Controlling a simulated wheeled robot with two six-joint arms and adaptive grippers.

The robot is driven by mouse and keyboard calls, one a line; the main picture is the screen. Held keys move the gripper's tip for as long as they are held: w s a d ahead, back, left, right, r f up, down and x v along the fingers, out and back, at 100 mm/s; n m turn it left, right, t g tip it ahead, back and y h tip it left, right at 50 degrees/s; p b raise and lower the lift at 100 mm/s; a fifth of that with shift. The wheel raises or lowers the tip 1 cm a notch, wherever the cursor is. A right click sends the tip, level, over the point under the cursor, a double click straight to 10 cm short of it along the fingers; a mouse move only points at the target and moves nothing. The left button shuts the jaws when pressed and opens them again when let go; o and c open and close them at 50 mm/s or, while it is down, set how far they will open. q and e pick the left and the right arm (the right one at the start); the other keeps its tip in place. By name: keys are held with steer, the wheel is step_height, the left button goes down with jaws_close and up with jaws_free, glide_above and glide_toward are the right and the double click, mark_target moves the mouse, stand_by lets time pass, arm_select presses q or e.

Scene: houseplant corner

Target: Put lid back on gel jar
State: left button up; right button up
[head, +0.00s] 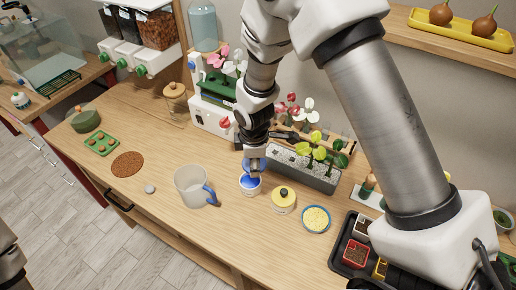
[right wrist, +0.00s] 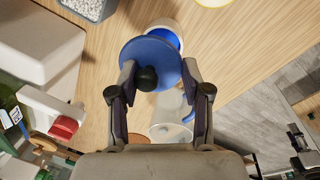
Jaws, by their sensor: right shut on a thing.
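The gel jar (head: 250,191) is a small white pot with blue gel on the wooden bench, open at the top in the head view. In the right wrist view the jar (right wrist: 168,27) is partly hidden behind the lid. The lid (right wrist: 155,55) is a blue disc with a dark round knob. My right gripper (right wrist: 158,68) is shut on it, its fingers at opposite sides of the disc. In the head view the right gripper (head: 255,155) holds the lid (head: 262,163) just above the jar, apart from it and a little off its centre.
A clear pitcher with a blue handle (head: 190,186) stands left of the jar. A grey planter (head: 310,172) is behind. The bench front is fairly clear.

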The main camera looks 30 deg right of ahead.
mark_target(246, 168)
steer(key=a+f+b, duration=0.1)
steer(key=w+a+f+b, duration=0.1)
steer(key=f+b, duration=0.1)
steer(key=shift+a+f, duration=0.1)
steer(key=shift+a, duration=0.05)
steer(key=shift+s+d+f+b, duration=0.2)
steer(key=shift+d+f+b, duration=0.2)
steer(key=shift+f, duration=0.2)
steer(key=shift+s+d+f+b, duration=0.2)
steer(key=shift+d+f+b, duration=0.1)
steer(key=shift+f+b, duration=0.2)
steer(key=shift+w+f, duration=0.1)
steer(key=shift+f, duration=0.2)
steer(key=shift+w+a, duration=0.15)
steer(key=shift+a, duration=0.2)
arm_select(q)
step_height(246, 168, down, 6)
steer(key=a, duration=0.1)
steer(key=shift+w, duration=0.15)
arm_select(e)
steer(key=shift+d, duration=0.1)
steer(key=shift+d, duration=0.1)
arm_select(q)
steer(key=shift+a+r, duration=0.1)
steer(key=shift+r+p, duration=0.35)
steer(key=shift+p, duration=0.1)
arm_select(e)
steer(key=shift+f, duration=0.15)
